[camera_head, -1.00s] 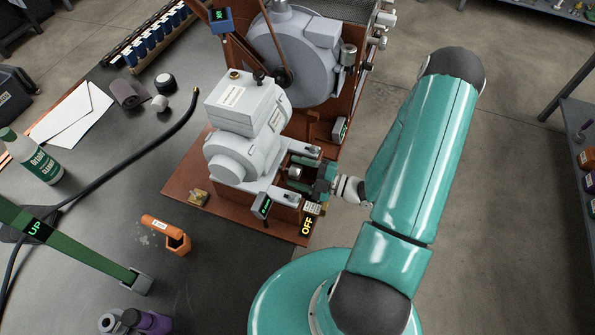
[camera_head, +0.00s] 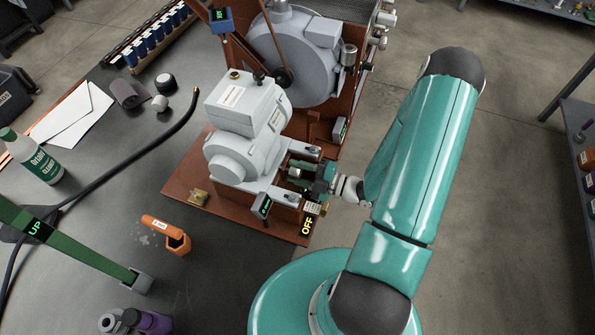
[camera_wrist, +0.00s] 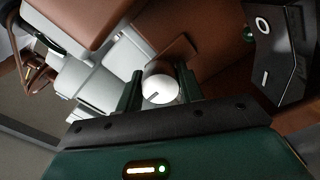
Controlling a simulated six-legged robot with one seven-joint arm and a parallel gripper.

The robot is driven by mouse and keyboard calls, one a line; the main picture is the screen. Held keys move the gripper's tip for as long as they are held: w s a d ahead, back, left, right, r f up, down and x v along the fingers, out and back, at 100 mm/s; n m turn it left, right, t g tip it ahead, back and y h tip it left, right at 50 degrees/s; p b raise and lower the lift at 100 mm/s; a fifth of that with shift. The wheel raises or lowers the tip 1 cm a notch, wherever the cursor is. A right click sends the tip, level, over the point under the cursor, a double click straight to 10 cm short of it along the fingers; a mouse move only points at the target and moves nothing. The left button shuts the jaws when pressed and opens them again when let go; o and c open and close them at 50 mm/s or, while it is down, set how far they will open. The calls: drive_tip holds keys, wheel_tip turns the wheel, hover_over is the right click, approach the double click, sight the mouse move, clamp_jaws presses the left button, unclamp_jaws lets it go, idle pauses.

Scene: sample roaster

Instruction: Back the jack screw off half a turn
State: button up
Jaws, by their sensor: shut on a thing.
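The jack screw (camera_wrist: 160,88) shows in the wrist view as a round, pale metal head with a short dark mark on its face. My gripper (camera_wrist: 161,84) is shut on it, with one dark green finger on each side of the head. In the head view the jack screw (camera_head: 293,172) is a small silver cylinder at the front of the grey motor's mount, partly covered by my gripper (camera_head: 301,173). The far end of the screw is hidden.
The grey motor (camera_head: 235,150) stands on a red-brown base plate (camera_head: 185,180) beside the jack screw. A black panel marked OFF (camera_head: 307,226) sits close to my gripper.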

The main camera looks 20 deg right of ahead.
drive_tip(key=n, duration=0.3)
drive_tip(key=shift+n, duration=0.4)
drive_tip(key=n, duration=0.4)
drive_tip(key=shift+n, duration=0.3)
drive_tip(key=n, duration=0.9)
drive_tip(key=shift+r, duration=0.1)
drive_tip(key=n, duration=0.4)
drive_tip(key=shift+n, duration=0.3)
drive_tip(key=n, duration=0.4)
drive_tip(key=shift+s+n, duration=0.1)
drive_tip(key=shift+n, duration=0.2)
drive_tip(key=n, duration=0.4)
drive_tip(key=shift+n, duration=2.1)
